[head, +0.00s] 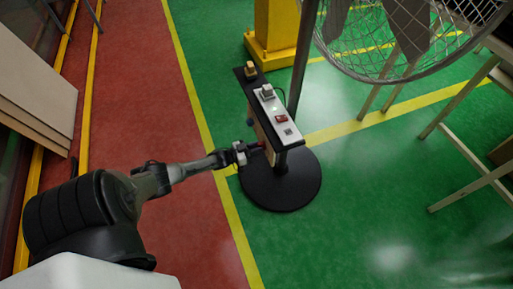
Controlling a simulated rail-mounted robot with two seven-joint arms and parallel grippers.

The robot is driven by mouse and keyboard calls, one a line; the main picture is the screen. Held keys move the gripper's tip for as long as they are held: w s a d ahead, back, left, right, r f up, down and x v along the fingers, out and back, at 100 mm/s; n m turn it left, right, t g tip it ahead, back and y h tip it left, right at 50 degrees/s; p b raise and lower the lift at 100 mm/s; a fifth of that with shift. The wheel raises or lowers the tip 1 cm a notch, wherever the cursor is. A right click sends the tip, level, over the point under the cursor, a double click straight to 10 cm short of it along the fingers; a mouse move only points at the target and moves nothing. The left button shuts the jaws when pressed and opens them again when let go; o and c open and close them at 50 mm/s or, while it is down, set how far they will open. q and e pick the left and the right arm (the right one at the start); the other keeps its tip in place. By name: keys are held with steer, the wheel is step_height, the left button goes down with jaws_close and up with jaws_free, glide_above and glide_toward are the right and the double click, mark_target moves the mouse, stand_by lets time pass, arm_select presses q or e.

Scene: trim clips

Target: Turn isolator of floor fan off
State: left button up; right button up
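The floor fan has a wire cage (400,68) at the upper right, a dark pole (301,62) and a round black base (296,192) on the green floor. A narrow control panel (276,109) stands by the pole. Its top carries a tan block-like part (250,70), a grey knob-like switch (267,91), a small green light, a red switch (281,119) and a small grey fitting (288,131). I cannot tell which is the isolator. My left gripper (261,145) is beside the panel's near left side, below its top; its fingers are too small to read. My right gripper is out of view.
A yellow post (272,35) stands behind the panel. Wooden-legged trestles or stools (470,150) stand at the right. Boards (35,95) lean at the left. The red walkway and the green floor in front of the fan base are clear.

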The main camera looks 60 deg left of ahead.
arm_select(q)
steer(key=o, duration=0.3)
steer(key=s+p, duration=0.1)
steer(key=s, duration=0.3)
steer(key=s+a+p, duration=0.1)
steer(key=s, duration=0.4)
steer(key=s+a+p, duration=0.1)
steer(key=s+p, duration=0.1)
steer(key=s, duration=0.2)
steer(key=shift+s, duration=0.4)
steer(key=shift+w, duration=0.1)
